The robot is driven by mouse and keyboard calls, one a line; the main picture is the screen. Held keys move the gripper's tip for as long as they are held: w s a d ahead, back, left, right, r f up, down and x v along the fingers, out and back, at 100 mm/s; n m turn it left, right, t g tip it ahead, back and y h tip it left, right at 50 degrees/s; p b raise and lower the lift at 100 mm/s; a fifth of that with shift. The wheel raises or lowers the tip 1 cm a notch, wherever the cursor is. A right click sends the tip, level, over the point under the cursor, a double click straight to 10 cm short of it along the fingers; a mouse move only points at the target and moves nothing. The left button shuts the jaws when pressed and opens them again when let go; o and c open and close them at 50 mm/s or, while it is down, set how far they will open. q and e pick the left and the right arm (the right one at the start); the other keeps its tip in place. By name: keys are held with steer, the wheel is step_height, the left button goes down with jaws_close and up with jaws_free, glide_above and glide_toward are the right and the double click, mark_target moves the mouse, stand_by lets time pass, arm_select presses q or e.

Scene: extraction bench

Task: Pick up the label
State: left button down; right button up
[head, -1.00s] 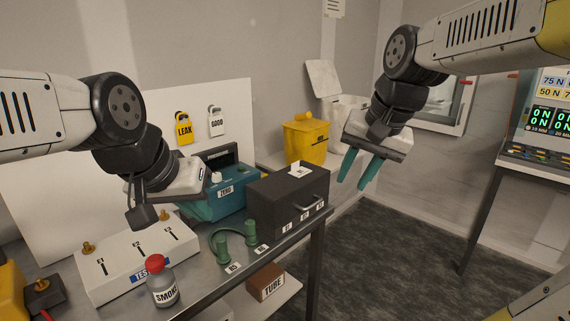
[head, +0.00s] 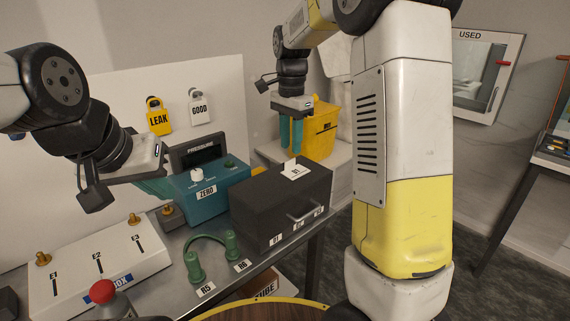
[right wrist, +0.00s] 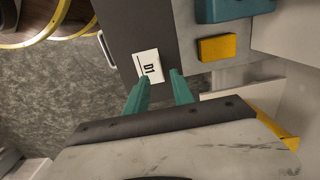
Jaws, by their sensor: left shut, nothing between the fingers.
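The label is a small white card marked D1 (head: 293,170) on top of a dark box (head: 262,205). In the right wrist view the label (right wrist: 148,66) lies just beyond the fingertips, roughly between their lines. My right gripper (head: 291,147) points down above the box, its teal fingers apart and empty; it also shows in the right wrist view (right wrist: 160,75). I cannot tell from these views how high the tips are above the card. My left gripper (head: 158,187) is shut and empty, beside the teal ZERO unit (head: 212,192).
A yellow bin (head: 320,135) stands behind the box. A green tube piece (head: 210,242) and a white panel (head: 95,268) lie on the metal bench. LEAK (head: 158,117) and GOOD (head: 200,108) tags hang behind.

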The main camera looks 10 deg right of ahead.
mark_target(296, 167)
step_height(296, 167, down, 4)
steer(key=shift+f, duration=0.2)
steer(key=shift+c, duration=0.4)
jaws_close()
